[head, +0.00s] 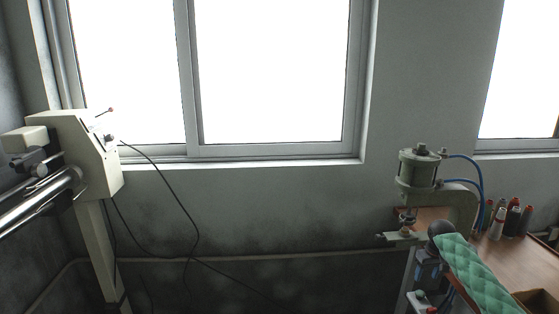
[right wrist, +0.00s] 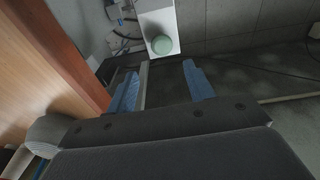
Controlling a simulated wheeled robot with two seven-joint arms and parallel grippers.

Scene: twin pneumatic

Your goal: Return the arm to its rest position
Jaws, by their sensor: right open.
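My right gripper (head: 428,272) shows at the lower right of the head view, beside the edge of the workbench and below the right pneumatic press. In the right wrist view my right gripper (right wrist: 163,88) has its two blue fingers spread apart, with nothing between them. A pale green round button or pad (right wrist: 165,45) on a white box lies beyond the fingertips. My left gripper is in neither view.
The right press (head: 418,172) stands at the bench (head: 508,262), with a green quilted pad (head: 472,262) and several bottles (head: 512,218). Another machine (head: 95,165) stands at the left, trailing black cables. Open room lies between the machines.

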